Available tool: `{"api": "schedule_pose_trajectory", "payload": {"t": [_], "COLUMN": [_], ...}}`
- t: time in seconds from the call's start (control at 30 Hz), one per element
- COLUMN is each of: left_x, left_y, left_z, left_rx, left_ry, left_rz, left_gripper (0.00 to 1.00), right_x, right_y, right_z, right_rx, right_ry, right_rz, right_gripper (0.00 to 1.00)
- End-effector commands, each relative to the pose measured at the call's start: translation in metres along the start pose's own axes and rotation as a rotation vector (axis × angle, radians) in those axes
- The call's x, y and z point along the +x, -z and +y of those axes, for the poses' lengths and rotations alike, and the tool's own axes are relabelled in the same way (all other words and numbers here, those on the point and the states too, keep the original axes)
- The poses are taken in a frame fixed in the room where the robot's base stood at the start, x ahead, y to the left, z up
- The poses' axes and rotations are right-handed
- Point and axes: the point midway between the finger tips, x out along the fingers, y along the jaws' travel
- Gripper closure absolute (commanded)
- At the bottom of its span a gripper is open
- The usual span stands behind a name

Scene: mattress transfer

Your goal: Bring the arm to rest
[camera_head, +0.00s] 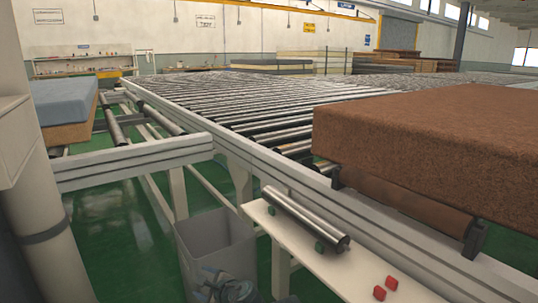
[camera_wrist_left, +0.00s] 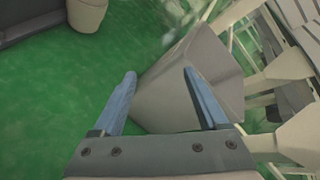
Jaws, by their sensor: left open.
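My left gripper shows in the left wrist view (camera_wrist_left: 160,98) with its two blue fingers apart and nothing between them. It points down toward the green floor and a grey bin (camera_wrist_left: 178,85). My right gripper is not in either view.
A brown mattress (camera_head: 440,145) lies on the roller conveyor (camera_head: 250,105) at right. A blue-grey mattress (camera_head: 65,100) is at left. Green floor (camera_head: 125,240) is open at lower left.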

Motion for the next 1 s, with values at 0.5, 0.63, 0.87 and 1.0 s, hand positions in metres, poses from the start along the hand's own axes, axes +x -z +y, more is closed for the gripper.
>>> {"api": "schedule_pose_trajectory", "payload": {"t": [0.5,0.63,0.87,1.0], "left_x": [-0.16,-0.203,-0.218,-0.234], "left_y": [0.035,0.037,0.008,-0.014], "left_z": [0.084,0.091,0.06,0.037], "left_rx": [-0.962,-1.067,-1.063,-1.063], "left_ry": [-0.929,-1.128,-1.108,-1.107], "left_rz": [0.138,0.089,0.093,0.093], "left_gripper": [0.24,0.24,0.24,0.24], "right_x": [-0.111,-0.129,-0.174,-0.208], "right_y": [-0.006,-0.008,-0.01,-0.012], "right_z": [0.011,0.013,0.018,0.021], "right_rx": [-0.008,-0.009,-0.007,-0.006], "right_ry": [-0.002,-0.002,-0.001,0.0], "right_rz": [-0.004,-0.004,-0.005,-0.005], "right_gripper": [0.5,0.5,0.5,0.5]}}
